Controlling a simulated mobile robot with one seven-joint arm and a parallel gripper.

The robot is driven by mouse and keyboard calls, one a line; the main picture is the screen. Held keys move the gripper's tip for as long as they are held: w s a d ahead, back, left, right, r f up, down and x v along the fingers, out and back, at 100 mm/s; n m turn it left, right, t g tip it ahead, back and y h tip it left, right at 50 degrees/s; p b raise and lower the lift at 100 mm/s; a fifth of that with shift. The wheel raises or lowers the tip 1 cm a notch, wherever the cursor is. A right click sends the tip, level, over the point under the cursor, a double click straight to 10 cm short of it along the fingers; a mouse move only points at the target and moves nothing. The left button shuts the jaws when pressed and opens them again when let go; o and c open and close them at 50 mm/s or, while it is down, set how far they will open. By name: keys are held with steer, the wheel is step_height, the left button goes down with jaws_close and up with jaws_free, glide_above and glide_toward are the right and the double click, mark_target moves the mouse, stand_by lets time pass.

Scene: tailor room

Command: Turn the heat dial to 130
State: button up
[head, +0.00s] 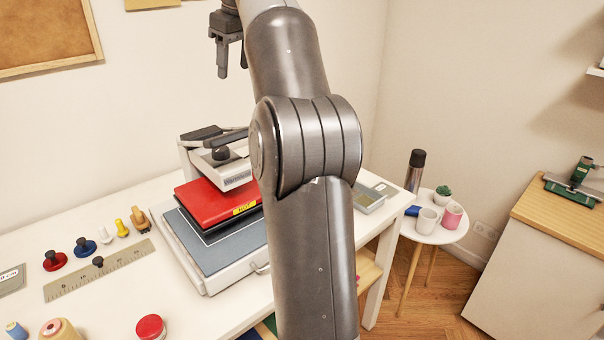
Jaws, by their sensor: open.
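A heat press stands on the white table, with a red upper plate (205,203) bearing a yellow "HOT" label and a grey-blue lower bed (200,237). Behind the red plate is a pale control box (237,172) with a dark label. A black knob (220,153) on the box looks like the heat dial; its setting is too small to read. My gripper (233,72) is open and empty, pointing down, high above the knob and apart from it. My arm covers the right part of the press.
A ruler (98,270) with a black knob, coloured knobbed pieces (84,249), thread spools and a red round item (150,328) lie on the table's left. A grey tray (369,197) is right of my arm. A side table (436,225) holds mugs and a plant.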

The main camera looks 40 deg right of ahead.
steer(key=s+d+f+y, duration=0.15)
steer(key=d+f, duration=0.35)
steer(key=d, duration=0.8)
steer(key=s+d+f, duration=0.2)
steer(key=d+f, duration=0.3)
steer(key=d, duration=0.8)
steer(key=shift+n+t, duration=0.3)
steer(key=shift+t, duration=0.1)
steer(key=s+f+x, duration=0.1)
steer(key=s+x, duration=0.1)
steer(key=x, duration=0.7)
steer(key=s+d+x, duration=0.1)
steer(key=s+x, duration=0.1)
steer(key=x, duration=0.8)
steer(key=s+d+f+x, duration=0.1)
steer(key=s+x, duration=0.1)
steer(key=x, duration=0.7)
steer(key=shift+w+f, duration=0.1)
steer(key=shift+f, duration=0.5)
steer(key=c, duration=1)
